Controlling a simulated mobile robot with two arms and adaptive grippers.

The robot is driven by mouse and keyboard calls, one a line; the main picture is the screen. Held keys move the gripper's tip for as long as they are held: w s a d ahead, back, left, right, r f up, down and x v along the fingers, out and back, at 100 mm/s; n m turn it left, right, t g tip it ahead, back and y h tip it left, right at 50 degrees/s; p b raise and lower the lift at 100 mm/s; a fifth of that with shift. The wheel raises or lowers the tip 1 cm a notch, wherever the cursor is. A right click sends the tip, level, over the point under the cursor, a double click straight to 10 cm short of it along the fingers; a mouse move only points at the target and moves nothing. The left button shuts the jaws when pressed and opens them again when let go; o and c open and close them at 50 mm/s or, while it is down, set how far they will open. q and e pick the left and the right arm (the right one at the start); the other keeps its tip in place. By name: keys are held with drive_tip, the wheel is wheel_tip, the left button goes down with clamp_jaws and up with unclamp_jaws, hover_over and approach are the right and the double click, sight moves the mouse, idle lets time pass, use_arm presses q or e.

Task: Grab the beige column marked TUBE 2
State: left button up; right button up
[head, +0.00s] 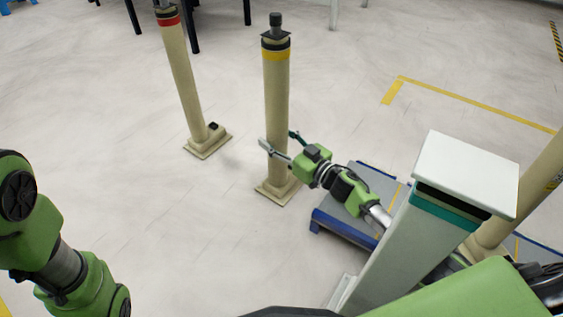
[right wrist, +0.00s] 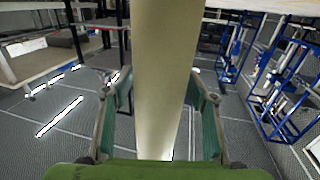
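A beige column (head: 276,105) with a yellow band and dark cap stands upright on a square base in the middle of the head view. No TUBE 2 lettering is readable on it. My right gripper (head: 278,140) is at its lower half, one finger on each side. In the right wrist view the column (right wrist: 161,70) rises between the two fingers of my right gripper (right wrist: 160,85). The fingers are spread, with narrow gaps beside the column. My left arm shows at the left edge; its gripper is out of view.
A second beige column (head: 184,90) with a red band stands behind to the left. A third beige column (head: 530,190) leans into view at the right. A white-topped post (head: 465,172) and a low blue-edged platform (head: 345,229) are near my right arm. The floor at left is clear.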

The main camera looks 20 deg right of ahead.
drive_tip(key=c, duration=1.2)
drive_tip(key=shift+r, duration=0.3)
clamp_jaws()
